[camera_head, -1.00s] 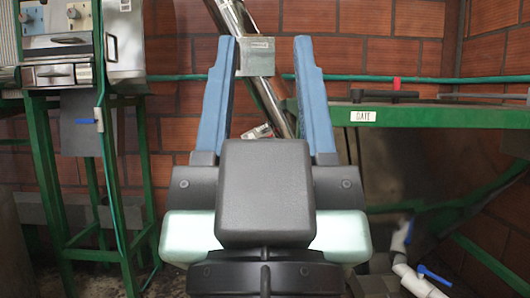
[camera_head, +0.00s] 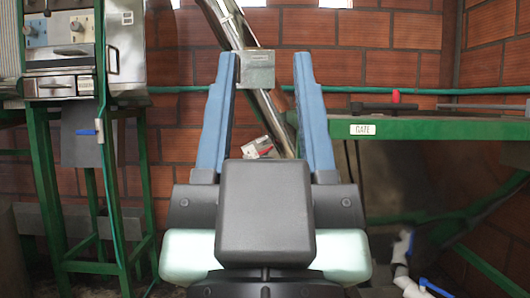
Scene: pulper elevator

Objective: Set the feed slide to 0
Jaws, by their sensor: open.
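My gripper (camera_head: 265,57) is in the middle of the view, seen from behind. Its two blue fingers are wide apart and point up and away, with nothing held between them. A sloping metal pipe (camera_head: 229,22) shows behind and between the fingers, with a small grey metal box (camera_head: 258,69) on it. Lower on the pipe is a small fitting with a red part (camera_head: 264,151), partly hidden by my gripper. I cannot tell which part is the feed slide, and no scale or 0 mark is readable.
At left, a green stand (camera_head: 45,190) carries a control box with knobs (camera_head: 58,30) and a cabinet marked B (camera_head: 125,50). At right is a green beam (camera_head: 430,129) with a GATE label (camera_head: 362,129) and a red knob (camera_head: 396,97). Blue-handled pipework (camera_head: 412,285) is low right. A brick wall stands behind.

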